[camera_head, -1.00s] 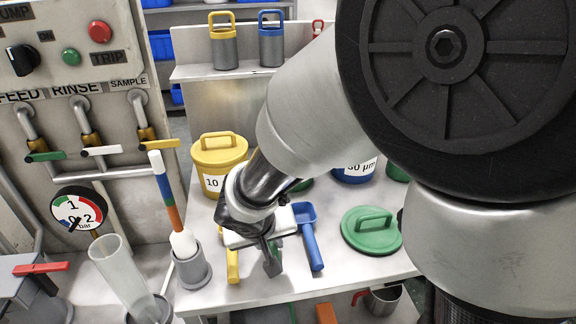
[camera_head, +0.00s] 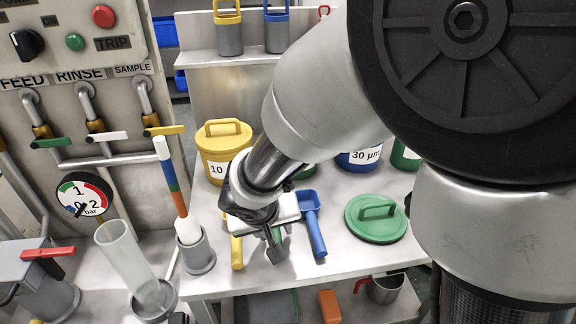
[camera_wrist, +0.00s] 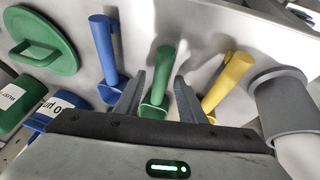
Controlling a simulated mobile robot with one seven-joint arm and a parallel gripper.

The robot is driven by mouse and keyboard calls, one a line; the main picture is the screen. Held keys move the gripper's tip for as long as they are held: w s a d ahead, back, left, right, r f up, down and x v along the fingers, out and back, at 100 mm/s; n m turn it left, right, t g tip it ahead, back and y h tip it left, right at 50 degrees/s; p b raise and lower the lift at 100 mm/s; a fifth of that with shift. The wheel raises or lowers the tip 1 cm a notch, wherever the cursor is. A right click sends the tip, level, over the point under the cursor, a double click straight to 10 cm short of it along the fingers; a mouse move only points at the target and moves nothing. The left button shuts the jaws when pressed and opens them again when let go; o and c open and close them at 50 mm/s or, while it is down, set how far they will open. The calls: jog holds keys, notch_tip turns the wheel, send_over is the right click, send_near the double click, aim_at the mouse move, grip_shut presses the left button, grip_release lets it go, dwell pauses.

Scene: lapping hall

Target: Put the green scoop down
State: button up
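The green scoop (camera_wrist: 164,62) lies between a blue scoop (camera_wrist: 104,50) and a yellow scoop (camera_wrist: 231,76) in the wrist view, its handle pointing away from me. My gripper (camera_wrist: 160,78) has one finger on each side of it, with a visible gap on both sides, so it is open around the scoop. In the head view my gripper (camera_head: 276,248) points down at the metal bench (camera_head: 335,262) and hides most of the green scoop. The blue scoop (camera_head: 314,228) lies to its right and the yellow scoop (camera_head: 237,252) to its left.
A green lid (camera_head: 376,222) lies to the right. A yellow bucket (camera_head: 222,148) and a blue bucket (camera_head: 357,161) stand behind. A grey cup (camera_head: 198,258) with a striped stick stands at the bench's left edge. Bare bench shows in front of the lid.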

jog(key=d+p+v, duration=0.1)
jog(key=p+v, duration=0.2)
jog(key=v, duration=0.8)
jog(key=s+d+r+m, duration=0.1)
jog(key=s+d+r, duration=0.1)
jog(key=d, duration=0.5)
jog(key=s+d+r+m, duration=0.1)
jog(key=s+d+r, duration=0.2)
jog(key=d+r, duration=0.2)
jog(key=s+d+r+m, duration=0.1)
jog(key=d+r, duration=0.3)
jog(key=d, duration=0.5)
jog(key=shift+s+r+y, duration=0.15)
jog(key=shift+s+y, duration=0.25)
jog(key=shift+s, duration=0.4)
